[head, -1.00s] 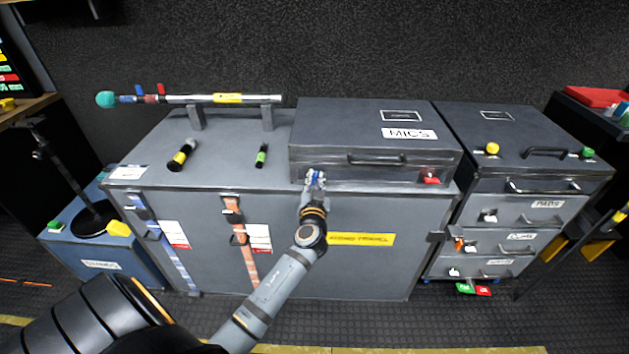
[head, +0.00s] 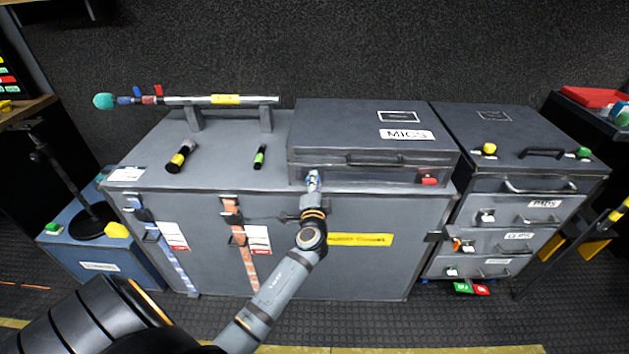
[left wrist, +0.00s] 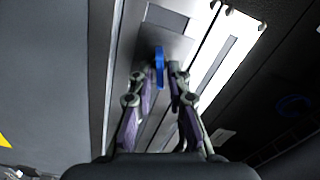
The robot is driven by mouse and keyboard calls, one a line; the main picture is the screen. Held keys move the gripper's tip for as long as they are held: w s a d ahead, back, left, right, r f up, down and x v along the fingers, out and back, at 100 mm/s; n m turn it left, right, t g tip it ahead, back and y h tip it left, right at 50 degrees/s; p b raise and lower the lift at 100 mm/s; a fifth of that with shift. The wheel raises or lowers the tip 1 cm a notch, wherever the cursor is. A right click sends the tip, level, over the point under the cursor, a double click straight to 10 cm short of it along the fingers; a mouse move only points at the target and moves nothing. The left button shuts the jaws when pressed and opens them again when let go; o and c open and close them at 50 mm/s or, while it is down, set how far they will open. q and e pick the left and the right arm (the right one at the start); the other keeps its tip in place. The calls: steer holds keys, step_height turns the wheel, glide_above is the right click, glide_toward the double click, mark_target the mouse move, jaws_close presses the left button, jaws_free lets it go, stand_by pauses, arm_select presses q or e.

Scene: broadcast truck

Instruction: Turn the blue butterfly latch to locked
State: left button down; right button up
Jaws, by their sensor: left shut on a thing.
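The grey MICS case (head: 345,171) stands shut on the big grey trunk. The blue butterfly latch (left wrist: 159,67) is on its front left, seen end-on as a narrow blue wing in the left wrist view. My left gripper (head: 313,184) reaches up to the case front and mostly hides the latch in the head view. In the left wrist view its two fingers (left wrist: 160,80) stand on either side of the blue wing, shut on it. A red latch (head: 429,181) sits on the case's front right. My right gripper is not in view.
The trunk (head: 370,270) bears a boom pole (head: 190,99) on stands and two small dark cylinders, clear of my arm. A drawer case (head: 535,183) stands to the right. The case's black handle (head: 375,162) is right of my gripper.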

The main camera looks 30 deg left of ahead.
arm_select(q)
steer(key=shift+f+m+p, duration=0.2)
steer(key=shift+m+p, duration=0.2)
steer(key=shift+m, duration=1.5)
steer(key=c, duration=1.5)
jaws_free()
steer(key=v, duration=1.2)
steer(key=shift+d, duration=0.1)
